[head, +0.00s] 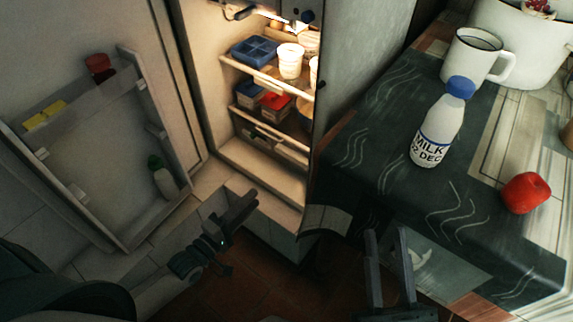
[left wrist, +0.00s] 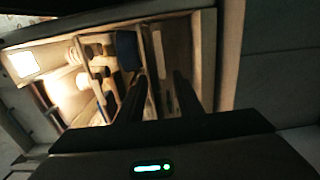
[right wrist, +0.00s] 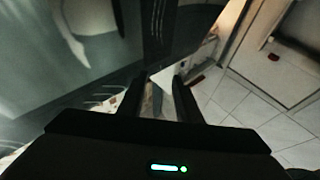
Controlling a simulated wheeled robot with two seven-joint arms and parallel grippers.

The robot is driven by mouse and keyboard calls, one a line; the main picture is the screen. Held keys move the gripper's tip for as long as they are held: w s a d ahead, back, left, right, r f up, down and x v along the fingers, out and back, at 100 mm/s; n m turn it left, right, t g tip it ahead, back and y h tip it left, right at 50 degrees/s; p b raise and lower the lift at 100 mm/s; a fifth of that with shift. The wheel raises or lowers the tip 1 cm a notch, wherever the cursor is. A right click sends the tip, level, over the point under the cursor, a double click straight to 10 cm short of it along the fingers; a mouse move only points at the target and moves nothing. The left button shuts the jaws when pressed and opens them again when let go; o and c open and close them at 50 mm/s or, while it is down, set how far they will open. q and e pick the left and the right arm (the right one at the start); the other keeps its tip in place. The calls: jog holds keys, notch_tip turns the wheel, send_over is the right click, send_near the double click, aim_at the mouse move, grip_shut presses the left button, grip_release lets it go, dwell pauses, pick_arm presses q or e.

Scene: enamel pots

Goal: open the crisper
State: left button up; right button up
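The fridge (head: 195,75) stands open and lit, with its door (head: 115,215) swung out to the left. The crisper looks like the pale low front (head: 262,172) at the bottom of the fridge interior, below the shelves; I cannot tell clearly whether it is shut. My left gripper (head: 246,208) is in front of and below it, apparently apart from it. In the left wrist view its fingers (left wrist: 158,95) are spread and empty, facing the lit interior. My right gripper (head: 388,235) is open and empty by the counter's front edge; its spread fingers also show in the right wrist view (right wrist: 160,88).
Shelves hold a blue tray (head: 254,50), cups (head: 290,60) and boxes. Door racks hold a green-capped bottle (head: 162,178). On the dark-clothed counter at right are a milk bottle (head: 437,125), a white mug (head: 477,60) and a red object (head: 526,193).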

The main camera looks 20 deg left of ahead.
aim_at(292, 160)
pick_arm(q)
jog(key=shift+w, duration=0.1)
